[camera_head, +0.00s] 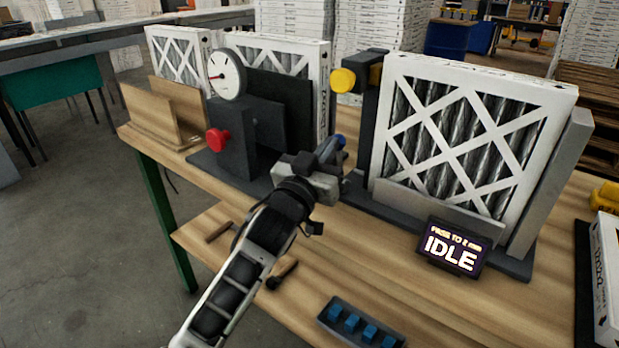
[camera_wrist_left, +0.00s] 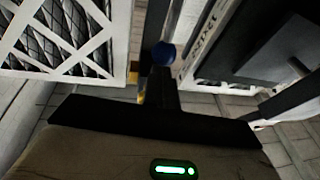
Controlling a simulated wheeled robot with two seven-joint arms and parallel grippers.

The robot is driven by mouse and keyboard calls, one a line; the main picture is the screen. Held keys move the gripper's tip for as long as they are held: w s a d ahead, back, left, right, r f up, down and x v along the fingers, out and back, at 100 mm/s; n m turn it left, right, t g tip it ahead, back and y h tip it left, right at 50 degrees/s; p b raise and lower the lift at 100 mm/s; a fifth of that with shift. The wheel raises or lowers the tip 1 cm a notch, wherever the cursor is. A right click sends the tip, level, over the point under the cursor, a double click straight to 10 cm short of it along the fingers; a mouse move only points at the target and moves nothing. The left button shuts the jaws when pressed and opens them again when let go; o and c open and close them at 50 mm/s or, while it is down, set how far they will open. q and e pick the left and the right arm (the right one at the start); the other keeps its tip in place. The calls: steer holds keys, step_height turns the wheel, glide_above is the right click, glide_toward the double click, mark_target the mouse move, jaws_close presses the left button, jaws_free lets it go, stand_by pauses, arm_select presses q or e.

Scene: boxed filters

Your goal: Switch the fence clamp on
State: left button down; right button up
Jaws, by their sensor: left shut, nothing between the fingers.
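My left gripper (camera_head: 328,160) is at the middle of the bench, between the gauge stand and the framed filter on the right. It is shut and empty. A blue round knob (camera_head: 340,141), seemingly the fence clamp's lever end, shows right at its fingertips. In the left wrist view the blue knob (camera_wrist_left: 163,54) appears just beyond the dark shut fingers (camera_wrist_left: 163,88); whether they touch cannot be told. The lever's lower part is hidden by the gripper. The right-hand filter (camera_head: 455,135) stands upright in a dark fixture. A small display (camera_head: 453,247) reads IDLE. My right gripper is not in view.
A yellow knob (camera_head: 342,80) sits on the fixture's dark post. A dial gauge (camera_head: 226,74) and red knob (camera_head: 217,141) are on the left stand. A strip of blue buttons (camera_head: 360,325) lies at the front. A boxed filter (camera_head: 606,270) is at the right edge.

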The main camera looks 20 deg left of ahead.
arm_select(q)
steer(key=shift+d+r+x, duration=0.1)
steer(key=shift+r+x, duration=0.05)
steer(key=shift+x, duration=0.8)
steer(key=shift+d+r+x, duration=0.15)
steer(key=shift+x, duration=0.8)
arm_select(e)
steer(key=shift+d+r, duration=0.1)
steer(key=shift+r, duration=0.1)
arm_select(q)
steer(key=shift+s, duration=0.1)
steer(key=shift+p, duration=0.4)
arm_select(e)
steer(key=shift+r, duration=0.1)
arm_select(q)
steer(key=s+a+r+p, duration=0.1)
steer(key=s+r, duration=0.1)
steer(key=s, duration=0.4)
steer(key=s+a+r+p, duration=0.1)
steer(key=s+r, duration=0.2)
steer(key=s, duration=0.3)
steer(key=shift+s+a, duration=0.25)
steer(key=shift+s, duration=0.15)
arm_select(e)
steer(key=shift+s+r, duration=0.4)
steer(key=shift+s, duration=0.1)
